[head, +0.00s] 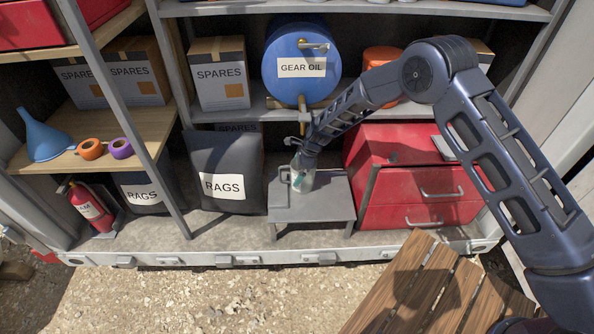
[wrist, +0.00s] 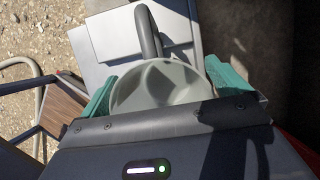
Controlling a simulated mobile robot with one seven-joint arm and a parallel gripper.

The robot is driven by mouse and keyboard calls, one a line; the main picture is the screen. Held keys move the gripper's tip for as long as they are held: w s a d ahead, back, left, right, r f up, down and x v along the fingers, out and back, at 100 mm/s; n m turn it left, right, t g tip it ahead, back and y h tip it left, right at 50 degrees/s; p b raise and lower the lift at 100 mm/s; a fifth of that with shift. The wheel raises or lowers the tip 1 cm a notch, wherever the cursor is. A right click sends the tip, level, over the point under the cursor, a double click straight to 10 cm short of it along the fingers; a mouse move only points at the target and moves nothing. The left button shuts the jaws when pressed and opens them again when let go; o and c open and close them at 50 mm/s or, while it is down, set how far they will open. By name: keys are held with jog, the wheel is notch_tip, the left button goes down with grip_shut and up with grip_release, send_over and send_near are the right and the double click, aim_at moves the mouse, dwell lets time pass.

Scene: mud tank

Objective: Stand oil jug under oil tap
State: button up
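The oil jug (head: 305,181) is pale grey with a looped handle. In the head view it is low over the small grey stand (head: 333,208), below the brass tap (head: 303,112) of the blue gear oil drum (head: 281,72). In the wrist view the jug's open mouth (wrist: 165,85) and dark handle (wrist: 148,30) show. My gripper (wrist: 165,88) has a green finger on each side of the jug, close against its wall. My wrist hides part of the jug in the head view, and I cannot tell whether its base touches the stand.
A dark rags bag (head: 227,172) stands left of the stand, and a red drawer cabinet (head: 408,172) stands right. A spares box (head: 219,88) is beside the drum. A wooden slatted top (head: 425,290) is in front at right. Open gravel (head: 180,295) lies at front left.

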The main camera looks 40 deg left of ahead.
jog(key=w+d+r, duration=0.3)
jog(key=w+d, duration=0.6)
jog(key=shift+w+d, duration=0.15)
dwell(0.6)
